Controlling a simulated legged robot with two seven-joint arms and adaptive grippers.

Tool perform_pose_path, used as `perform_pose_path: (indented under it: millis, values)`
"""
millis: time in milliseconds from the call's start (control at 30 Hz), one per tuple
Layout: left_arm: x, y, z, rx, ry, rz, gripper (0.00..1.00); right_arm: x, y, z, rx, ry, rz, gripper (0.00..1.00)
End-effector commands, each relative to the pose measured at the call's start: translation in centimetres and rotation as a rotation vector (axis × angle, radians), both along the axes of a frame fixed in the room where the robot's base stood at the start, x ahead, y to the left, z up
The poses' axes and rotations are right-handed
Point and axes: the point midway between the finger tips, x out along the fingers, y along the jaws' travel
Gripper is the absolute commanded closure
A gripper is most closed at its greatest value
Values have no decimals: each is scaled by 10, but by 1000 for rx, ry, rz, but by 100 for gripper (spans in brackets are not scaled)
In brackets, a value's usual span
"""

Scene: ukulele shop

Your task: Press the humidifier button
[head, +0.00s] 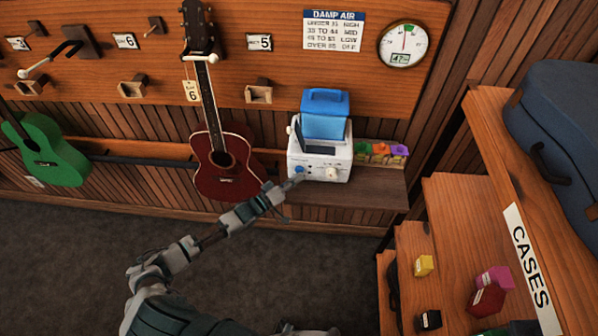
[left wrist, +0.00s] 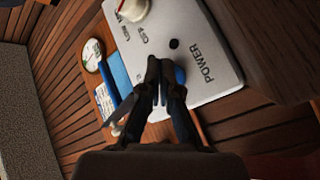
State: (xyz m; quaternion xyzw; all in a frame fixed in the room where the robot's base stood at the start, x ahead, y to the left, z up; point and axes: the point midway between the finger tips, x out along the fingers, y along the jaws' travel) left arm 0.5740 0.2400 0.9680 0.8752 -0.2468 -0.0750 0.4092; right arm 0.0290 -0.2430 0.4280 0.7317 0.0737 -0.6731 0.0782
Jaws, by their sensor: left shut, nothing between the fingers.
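The humidifier (head: 320,150) is a white box with a blue tank (head: 325,113) on top, standing on a wooden shelf. Its front has a blue button (head: 299,170) at the left and a white knob (head: 333,174) at the right. In the left wrist view the white panel (left wrist: 205,52) shows the word POWER, and the blue button (left wrist: 180,75) is partly hidden behind my fingers. My left gripper (head: 292,184) is shut and empty, its tips right in front of the button; I cannot tell whether they touch it. The gripper also shows in the left wrist view (left wrist: 159,66). My right gripper is not in view.
A red ukulele (head: 222,165) hangs just left of the humidifier, close to my left arm. Small coloured items (head: 380,150) sit right of it on the shelf (head: 375,186). A wooden case rack (head: 455,205) stands at the right. A dial gauge (head: 403,45) and DAMP AIR chart (head: 334,31) hang above.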

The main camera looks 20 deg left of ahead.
Motion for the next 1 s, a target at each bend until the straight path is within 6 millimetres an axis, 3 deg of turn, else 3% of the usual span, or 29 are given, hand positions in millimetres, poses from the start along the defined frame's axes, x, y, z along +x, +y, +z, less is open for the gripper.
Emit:
perform_pose_path:
  millis: [633, 1000]
  values:
    - [8, 2, 0, 0, 1, 1, 100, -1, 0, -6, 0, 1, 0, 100]
    - [-2, -1, 2, 0, 1, -1, 100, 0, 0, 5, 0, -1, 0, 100]
